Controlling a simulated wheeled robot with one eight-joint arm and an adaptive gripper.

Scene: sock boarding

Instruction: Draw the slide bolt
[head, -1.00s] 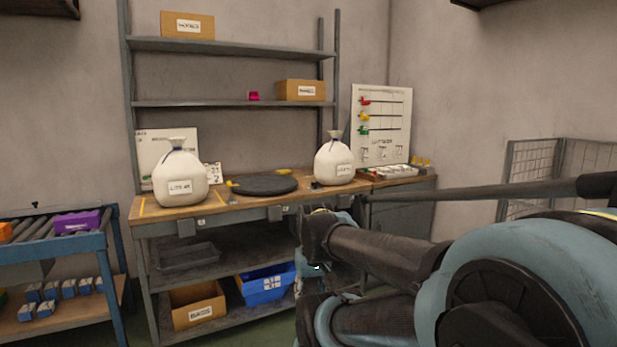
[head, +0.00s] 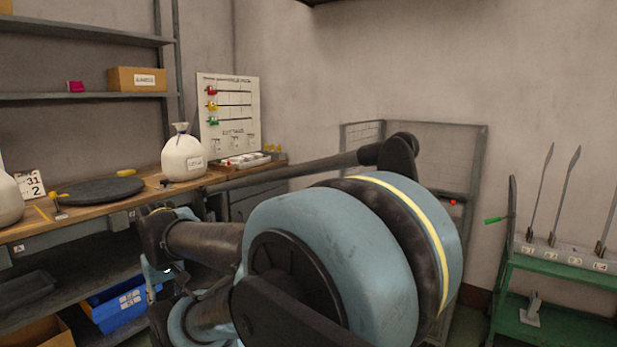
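A small red knob (head: 453,202) sits at the end of a short dark bar on the front of the wire cage (head: 440,127), just right of my arm's large blue joint. It may be the slide bolt, but it is too small to be sure. Much of the cage front is hidden behind my arm. My arm is folded across the lower middle of the view, well in front of the cage. My gripper's fingers cannot be made out, so its opening does not show.
A green stand (head: 560,275) with upright levers and a green handle (head: 495,219) is at the right. The workbench (head: 105,210) at the left carries a tied sack (head: 184,156) and a dark round plate (head: 97,190).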

